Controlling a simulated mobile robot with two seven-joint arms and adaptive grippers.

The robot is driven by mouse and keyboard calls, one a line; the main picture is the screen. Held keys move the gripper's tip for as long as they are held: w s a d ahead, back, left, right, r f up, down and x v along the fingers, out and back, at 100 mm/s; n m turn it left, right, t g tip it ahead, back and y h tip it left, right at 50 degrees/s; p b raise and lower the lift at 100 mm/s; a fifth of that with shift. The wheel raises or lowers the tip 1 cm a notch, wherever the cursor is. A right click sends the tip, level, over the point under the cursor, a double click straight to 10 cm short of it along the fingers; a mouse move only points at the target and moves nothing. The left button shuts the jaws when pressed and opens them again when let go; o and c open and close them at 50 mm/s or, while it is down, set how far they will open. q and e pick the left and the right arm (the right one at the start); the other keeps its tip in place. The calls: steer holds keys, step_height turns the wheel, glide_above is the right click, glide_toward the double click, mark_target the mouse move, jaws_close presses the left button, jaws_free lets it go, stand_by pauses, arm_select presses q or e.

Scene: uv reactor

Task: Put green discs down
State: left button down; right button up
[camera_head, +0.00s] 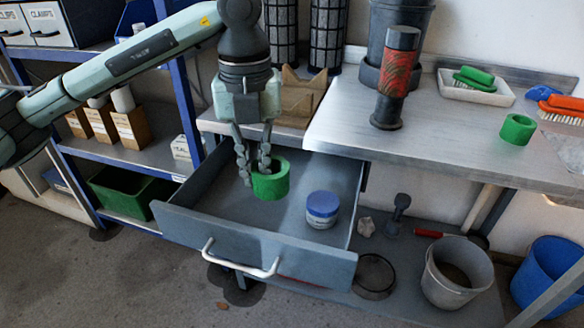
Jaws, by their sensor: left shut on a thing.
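My left gripper (253,168) points down over the open drawer (265,238). It is shut on a green disc (271,182), a thick ring with a hole, gripped by its left wall. The disc is inside the drawer's outline; I cannot tell whether it touches the drawer floor. A second green disc (517,129) sits on the metal worktop (440,140) at the right. My right gripper is not in view.
A jar with a blue lid (322,207) stands in the drawer, right of the held disc. The worktop bears a red-labelled dark cylinder (398,75), a white tray (475,92) with a green brush and an orange brush (562,106). Buckets (457,272) stand below right.

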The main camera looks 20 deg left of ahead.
arm_select(q)
steer(key=w+f, duration=0.2)
steer(key=w, duration=0.1)
steer(key=w+f, duration=0.2)
steer(key=w, duration=0.2)
steer(key=w+d+f, duration=0.1)
steer(key=w+f, duration=0.1)
steer(key=w, duration=0.2)
steer(key=shift+d+f+p, duration=0.1)
steer(key=shift+f+p, duration=0.2)
steer(key=shift+f, duration=0.1)
step_height(320, 180, down, 4)
steer(key=shift+r, duration=0.1)
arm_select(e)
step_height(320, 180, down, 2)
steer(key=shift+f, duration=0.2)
arm_select(q)
steer(key=shift+f, duration=0.25)
